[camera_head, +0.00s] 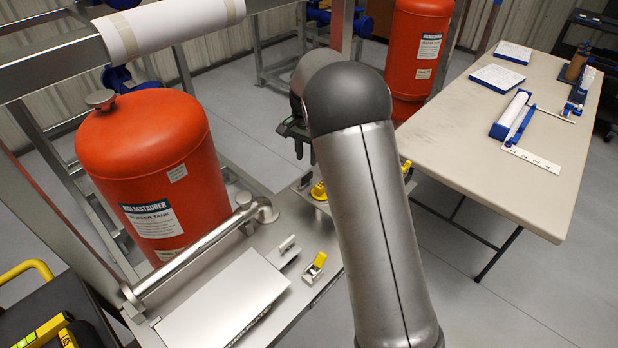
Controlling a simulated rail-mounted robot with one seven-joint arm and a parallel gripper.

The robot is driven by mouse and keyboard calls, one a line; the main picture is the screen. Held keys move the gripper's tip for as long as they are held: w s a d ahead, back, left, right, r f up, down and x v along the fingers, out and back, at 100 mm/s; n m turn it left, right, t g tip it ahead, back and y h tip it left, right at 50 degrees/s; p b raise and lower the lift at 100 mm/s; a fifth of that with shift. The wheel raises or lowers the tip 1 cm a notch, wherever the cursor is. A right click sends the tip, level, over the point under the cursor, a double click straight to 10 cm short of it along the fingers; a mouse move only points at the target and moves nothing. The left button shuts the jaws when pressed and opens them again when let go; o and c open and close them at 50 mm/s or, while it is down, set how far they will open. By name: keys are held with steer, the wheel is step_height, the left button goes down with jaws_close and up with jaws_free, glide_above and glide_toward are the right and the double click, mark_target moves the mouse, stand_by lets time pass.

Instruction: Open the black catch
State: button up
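My arm crosses the middle of the picture and hides part of the skid behind it. My gripper (295,129) shows only as a dark piece left of the arm's rounded joint, above the skid plate; I cannot tell whether it is open. No clearly black catch stands out. A small catch with a yellow lever (316,264) sits on the skid plate (262,236), and a small grey catch (287,246) sits just left of it. Yellow fittings (319,190) show beside the arm, partly hidden. My gripper is apart from the two small catches.
A red tank (150,165) stands left behind a metal pipe (190,256). A pale box (222,305) lies in front. Another red tank (417,50) stands behind the arm. A table (470,140) with papers and blue tools is on the right. Open floor lies front right.

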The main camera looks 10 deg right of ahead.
steer(key=n, duration=0.5)
steer(key=shift+r, duration=0.3)
steer(key=n, duration=0.3)
steer(key=shift+d+r, duration=0.1)
steer(key=shift+r, duration=0.15)
steer(key=n, duration=0.3)
steer(key=shift+r+n+p, duration=0.15)
steer(key=shift+n+p, duration=0.15)
steer(key=shift+n, duration=0.1)
steer(key=shift+r+n, duration=0.25)
steer(key=shift+n, duration=0.75)
steer(key=shift+r+n+p, duration=0.1)
steer(key=shift+n+p, duration=0.3)
steer(key=shift+n, duration=0.7)
